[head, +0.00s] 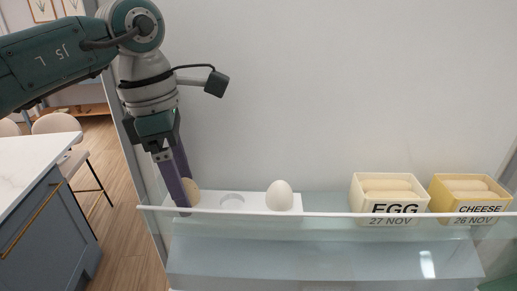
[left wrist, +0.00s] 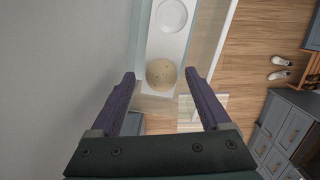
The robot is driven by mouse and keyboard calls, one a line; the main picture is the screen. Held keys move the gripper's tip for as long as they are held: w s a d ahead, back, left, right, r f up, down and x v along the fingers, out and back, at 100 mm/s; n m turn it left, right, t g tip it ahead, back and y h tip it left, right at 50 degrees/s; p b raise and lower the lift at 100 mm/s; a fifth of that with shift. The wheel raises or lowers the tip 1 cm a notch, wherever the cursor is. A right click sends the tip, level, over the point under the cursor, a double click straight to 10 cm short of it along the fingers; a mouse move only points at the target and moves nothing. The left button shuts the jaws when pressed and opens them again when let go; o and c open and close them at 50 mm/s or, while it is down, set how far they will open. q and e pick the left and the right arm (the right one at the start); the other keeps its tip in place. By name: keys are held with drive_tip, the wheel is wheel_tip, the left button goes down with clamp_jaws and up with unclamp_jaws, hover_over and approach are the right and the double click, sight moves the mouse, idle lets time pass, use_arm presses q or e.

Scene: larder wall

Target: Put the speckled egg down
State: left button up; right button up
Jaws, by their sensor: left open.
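The speckled egg (left wrist: 161,74) is tan with small specks and sits at the near end of the white egg holder (left wrist: 161,45) in the left wrist view. In the head view the egg (head: 192,191) is partly hidden behind a finger. My left gripper (head: 180,192) is open, pointing down at the holder's left end. In the left wrist view its purple fingers (left wrist: 163,88) stand apart on either side of the egg, with gaps showing on both sides. An empty round hollow (head: 232,199) is in the middle of the holder. My right gripper is not in view.
A white egg (head: 280,195) sits at the holder's right end. An egg box (head: 390,194) and a cheese box (head: 470,195) stand further right on the shelf. A clear rail (head: 330,214) runs along the shelf front. A counter (head: 38,165) is at the left.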

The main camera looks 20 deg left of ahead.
use_arm(q)
drive_tip(key=shift+r, duration=0.25)
drive_tip(key=r+b, duration=0.1)
drive_tip(key=r, duration=0.1)
drive_tip(key=r+b, duration=0.3)
drive_tip(key=r, duration=0.2)
drive_tip(key=shift+s+a+b, duration=0.2)
drive_tip(key=shift+a+b, duration=0.15)
drive_tip(key=shift+a, duration=0.05)
drive_tip(key=shift+s+a+r, duration=0.1)
drive_tip(key=shift+s+r, duration=0.05)
drive_tip(key=shift+r, duration=1.05)
drive_tip(key=shift+s+a+r, duration=0.1)
drive_tip(key=shift+r, duration=1.05)
